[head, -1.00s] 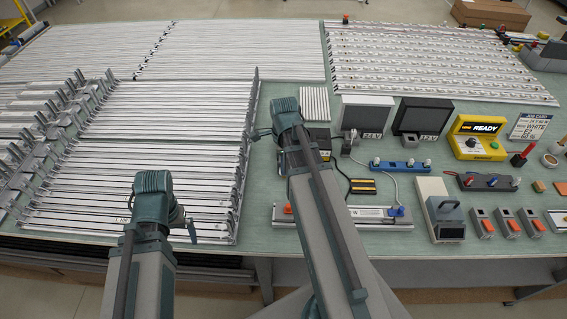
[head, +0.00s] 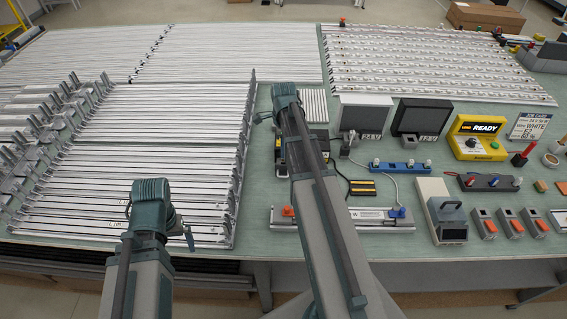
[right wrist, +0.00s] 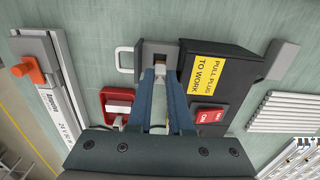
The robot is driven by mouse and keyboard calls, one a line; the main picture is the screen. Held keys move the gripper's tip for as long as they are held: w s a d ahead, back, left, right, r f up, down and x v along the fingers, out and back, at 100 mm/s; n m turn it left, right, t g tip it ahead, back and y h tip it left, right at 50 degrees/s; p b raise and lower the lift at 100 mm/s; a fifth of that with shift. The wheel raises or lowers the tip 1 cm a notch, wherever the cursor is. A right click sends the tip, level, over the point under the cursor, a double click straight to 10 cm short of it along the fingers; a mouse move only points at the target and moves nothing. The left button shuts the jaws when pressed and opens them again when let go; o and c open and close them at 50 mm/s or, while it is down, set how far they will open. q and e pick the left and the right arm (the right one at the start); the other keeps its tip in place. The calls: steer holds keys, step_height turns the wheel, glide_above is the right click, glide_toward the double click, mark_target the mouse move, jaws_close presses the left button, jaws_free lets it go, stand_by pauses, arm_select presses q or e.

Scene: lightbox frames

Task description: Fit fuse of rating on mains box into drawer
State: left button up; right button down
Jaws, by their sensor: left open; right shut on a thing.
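The mains box (right wrist: 232,82) is black, with a yellow "PULL PLUG TO WORK" label and a red switch, in the right wrist view. Beside it is a grey drawer part (right wrist: 151,50) with a pale loop handle (right wrist: 124,60). My right gripper (right wrist: 160,72) is shut, its tips at the drawer part; a small brass-coloured fuse end (right wrist: 160,58) shows there, mostly hidden. In the head view my right gripper (head: 284,97) covers much of this spot. My left gripper (head: 158,213) is open and empty above the long strips. The fuse rating is not readable.
A red holder with a white piece (right wrist: 118,104) lies close left of my right fingers. A labelled light strip (head: 350,216) with orange and blue ends lies near the front edge. The 24 V and 12 V boxes (head: 362,114) stand to the right.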

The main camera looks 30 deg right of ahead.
step_height(320, 180, down, 4)
steer(key=b, duration=0.3)
steer(key=shift+r, duration=0.1)
steer(key=shift+b, duration=0.4)
steer(key=c, duration=1.1)
jaws_free()
step_height(320, 180, up, 12)
steer(key=p, duration=1.2)
steer(key=shift+r, duration=0.1)
